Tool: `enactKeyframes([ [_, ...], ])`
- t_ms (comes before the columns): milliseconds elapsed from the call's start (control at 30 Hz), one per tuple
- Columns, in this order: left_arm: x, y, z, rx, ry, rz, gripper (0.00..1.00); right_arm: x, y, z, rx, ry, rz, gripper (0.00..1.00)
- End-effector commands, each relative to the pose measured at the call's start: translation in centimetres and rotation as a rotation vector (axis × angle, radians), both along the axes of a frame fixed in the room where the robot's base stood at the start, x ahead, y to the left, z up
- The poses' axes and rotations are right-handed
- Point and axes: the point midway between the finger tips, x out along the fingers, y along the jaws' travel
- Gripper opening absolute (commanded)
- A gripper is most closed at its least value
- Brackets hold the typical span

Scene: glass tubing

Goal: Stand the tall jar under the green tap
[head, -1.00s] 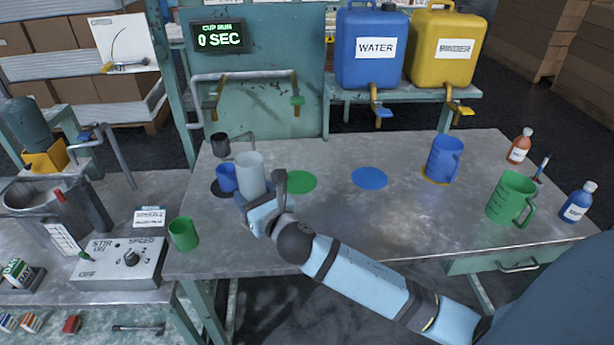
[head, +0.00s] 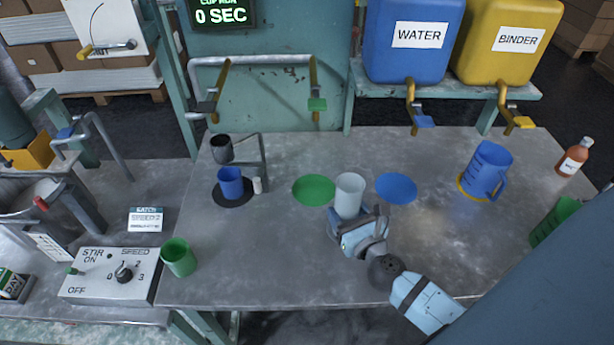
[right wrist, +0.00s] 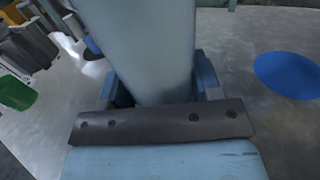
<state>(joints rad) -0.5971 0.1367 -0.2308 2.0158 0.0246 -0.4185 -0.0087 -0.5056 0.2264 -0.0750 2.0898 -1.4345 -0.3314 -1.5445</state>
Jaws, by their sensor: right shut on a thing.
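The tall jar (head: 349,193) is pale, whitish and upright, between the green disc (head: 312,190) and the blue disc (head: 397,188) on the table. My right gripper (head: 352,222) is shut on its lower part from the near side. I cannot tell whether the jar's base touches the table. In the right wrist view the jar (right wrist: 143,45) fills the space between the fingers (right wrist: 160,85). My left gripper is not in view.
A blue cup (head: 231,183) stands on a black disc, near a dark cup on a stand (head: 221,149). A green cup (head: 178,257) is at the front left. A blue jug (head: 486,170) stands at right.

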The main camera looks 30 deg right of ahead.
Motion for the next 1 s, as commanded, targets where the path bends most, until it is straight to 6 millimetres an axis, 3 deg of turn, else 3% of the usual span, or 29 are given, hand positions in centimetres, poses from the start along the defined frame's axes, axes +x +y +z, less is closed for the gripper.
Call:
enactKeyframes([
  [167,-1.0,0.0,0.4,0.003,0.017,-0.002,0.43,2.0,-0.6,0.2,-0.002,-0.005,-0.002,0.29],
  [433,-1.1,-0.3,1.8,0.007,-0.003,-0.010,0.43,9.3,-1.7,0.2,-0.002,-0.005,-0.001,0.29],
  [700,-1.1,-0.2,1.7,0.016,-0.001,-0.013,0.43,15.7,-2.7,-0.1,-0.001,-0.003,-0.001,0.29],
  [867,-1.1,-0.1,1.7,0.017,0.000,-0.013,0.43,17.3,-3.0,-0.1,-0.001,-0.002,-0.002,0.29],
  [1000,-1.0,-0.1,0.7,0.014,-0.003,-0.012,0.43,17.4,-3.0,-2.0,0.002,0.001,-0.002,0.29],
])
